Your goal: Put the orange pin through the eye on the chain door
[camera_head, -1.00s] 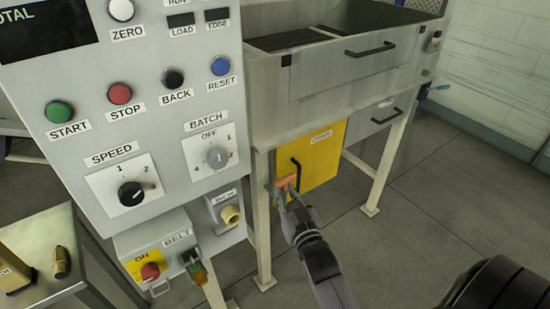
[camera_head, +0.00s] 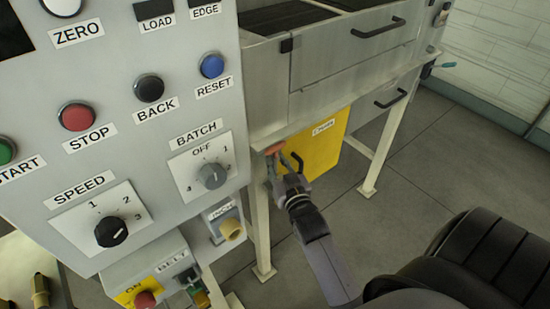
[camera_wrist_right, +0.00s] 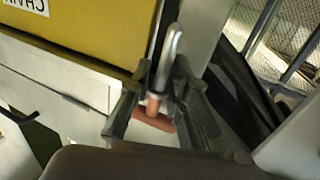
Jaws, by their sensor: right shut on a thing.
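The chain door (camera_head: 322,145) is the yellow panel below the steel hopper, and it looks closed. Its yellow face also shows at the upper left of the right wrist view (camera_wrist_right: 85,35). My right gripper (camera_head: 273,163) is at the door's upper left edge, beside the pale leg. It is shut on the orange pin (camera_head: 272,149). In the right wrist view the pin's orange crossbar (camera_wrist_right: 152,119) sits between the fingers (camera_wrist_right: 158,100). A grey metal rod with a rounded end shows just beyond it. I cannot tell the eye from it. My left gripper is not in view.
The grey control panel (camera_head: 120,165) with knobs and buttons stands close on the left. A pale leg (camera_head: 260,230) stands just left of the gripper. Steel drawers (camera_head: 345,60) overhang above the door. The floor on the right (camera_head: 420,165) is open.

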